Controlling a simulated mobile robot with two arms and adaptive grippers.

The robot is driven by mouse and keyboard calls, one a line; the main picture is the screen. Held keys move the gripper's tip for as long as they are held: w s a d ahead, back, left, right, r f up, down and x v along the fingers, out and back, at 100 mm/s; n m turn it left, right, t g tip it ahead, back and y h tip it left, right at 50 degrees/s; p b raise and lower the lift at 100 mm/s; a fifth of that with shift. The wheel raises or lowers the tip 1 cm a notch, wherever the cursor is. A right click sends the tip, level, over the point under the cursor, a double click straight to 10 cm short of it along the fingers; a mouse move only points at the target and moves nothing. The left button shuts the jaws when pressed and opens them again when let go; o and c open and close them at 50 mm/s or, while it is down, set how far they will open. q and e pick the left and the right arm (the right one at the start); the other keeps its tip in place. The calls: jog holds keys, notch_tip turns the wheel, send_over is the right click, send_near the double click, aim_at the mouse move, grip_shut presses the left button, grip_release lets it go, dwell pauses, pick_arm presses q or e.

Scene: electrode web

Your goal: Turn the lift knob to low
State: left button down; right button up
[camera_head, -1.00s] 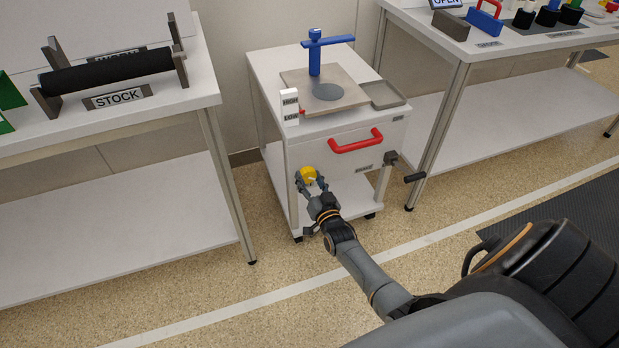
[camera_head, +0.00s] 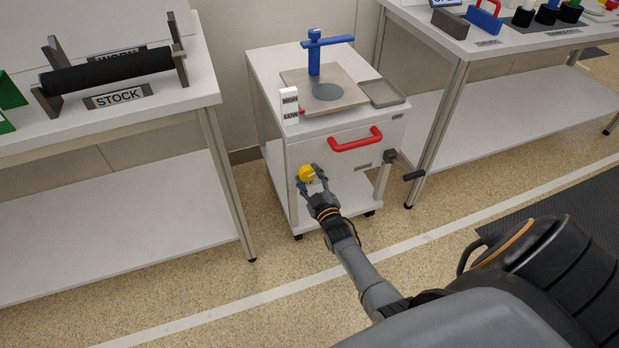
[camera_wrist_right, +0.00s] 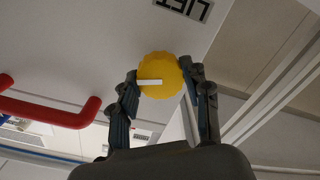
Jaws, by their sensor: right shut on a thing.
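The lift knob is a round yellow knob (camera_head: 306,173) on the left of the white cart's front panel. It also shows in the right wrist view (camera_wrist_right: 168,68), with a white pointer line running to the left in that picture, beside a LIFT label (camera_wrist_right: 186,6). My right gripper (camera_head: 310,180) is shut on the knob, one finger on each side of it; both fingers show in the wrist view (camera_wrist_right: 163,76). A white HIGH/LOW scale (camera_head: 290,104) stands on the cart's top left edge, with a small red pointer (camera_head: 302,112) beside LOW. My left gripper is not in view.
The white cart (camera_head: 262,75) carries a blue post (camera_head: 314,58) on a plate and has a red handle (camera_head: 355,141) close right of the knob. A dark crank (camera_head: 412,176) sticks out at its right. Tables stand at both sides, the left one holding a black roll (camera_head: 106,71).

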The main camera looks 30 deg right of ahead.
jog(key=n, duration=0.2)
jog(key=shift+f+n, duration=0.1)
jog(key=shift+n, duration=0.3)
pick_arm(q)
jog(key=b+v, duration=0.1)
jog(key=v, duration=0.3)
pick_arm(e)
jog(key=n, duration=0.3)
jog(key=shift+n, duration=0.3)
jog(key=n+b, duration=0.2)
jog(key=n, duration=0.3)
jog(key=shift+n+b, duration=0.6)
jog(key=shift+n, duration=0.4)
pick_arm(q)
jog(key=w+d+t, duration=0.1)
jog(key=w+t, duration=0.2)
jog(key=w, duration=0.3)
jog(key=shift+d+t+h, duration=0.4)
pick_arm(e)
jog(key=shift+n, duration=0.4)
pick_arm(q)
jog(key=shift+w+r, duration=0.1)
pick_arm(e)
jog(key=o, duration=1.1)
jog(key=shift+o, duration=0.2)
